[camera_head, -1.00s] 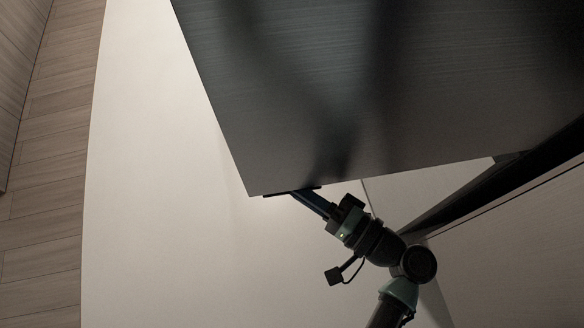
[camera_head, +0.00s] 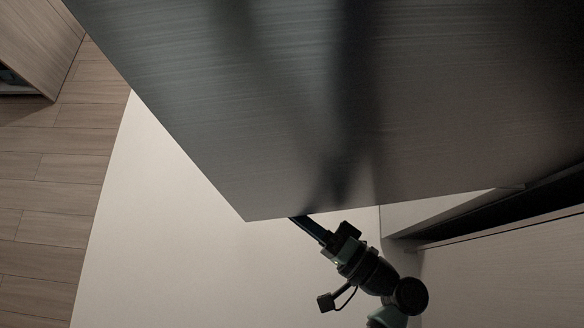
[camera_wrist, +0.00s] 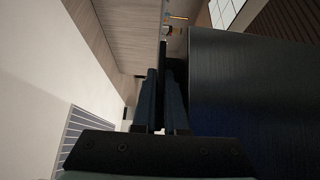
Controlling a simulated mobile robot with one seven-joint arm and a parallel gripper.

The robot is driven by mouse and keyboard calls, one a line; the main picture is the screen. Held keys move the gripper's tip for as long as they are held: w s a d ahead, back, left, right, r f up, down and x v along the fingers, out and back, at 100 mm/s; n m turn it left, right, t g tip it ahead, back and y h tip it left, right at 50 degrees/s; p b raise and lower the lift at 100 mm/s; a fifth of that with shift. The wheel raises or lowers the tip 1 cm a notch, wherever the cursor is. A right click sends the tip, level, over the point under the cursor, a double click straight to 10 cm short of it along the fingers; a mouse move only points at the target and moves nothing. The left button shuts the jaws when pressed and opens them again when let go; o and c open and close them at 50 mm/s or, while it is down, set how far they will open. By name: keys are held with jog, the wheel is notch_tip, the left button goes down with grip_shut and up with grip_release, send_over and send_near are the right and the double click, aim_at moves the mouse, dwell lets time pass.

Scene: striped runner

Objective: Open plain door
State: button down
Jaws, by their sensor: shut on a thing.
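The plain door (camera_head: 230,110) is a large dark grey panel filling the upper part of the head view. It stands ajar, with a dark gap at its right beside a pale cabinet front. My gripper (camera_head: 294,219) reaches its lower edge near the left corner; the fingertips are partly hidden behind the panel. In the wrist view, the door (camera_wrist: 250,100) is the dark panel at right. My gripper (camera_wrist: 162,75) is shut on a thin dark upright strip, which looks like the door's handle (camera_wrist: 163,52), beside the panel.
The dark gap (camera_head: 490,215) runs along the pale cabinet front (camera_head: 510,265). A pale surface (camera_head: 170,200) lies left of my arm, with wood planks (camera_head: 45,200) beyond. A wooden cabinet (camera_head: 35,35) stands at the upper left. A grey striped patch (camera_wrist: 75,140) shows in the wrist view.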

jog(key=shift+d, duration=0.1)
jog(key=c, duration=1.2)
grip_release()
jog(key=shift+c, duration=0.2)
jog(key=b+v, duration=0.1)
jog(key=v, duration=1.2)
jog(key=shift+b, duration=0.35)
jog(key=shift+w+a, duration=0.1)
jog(key=shift+a, duration=0.1)
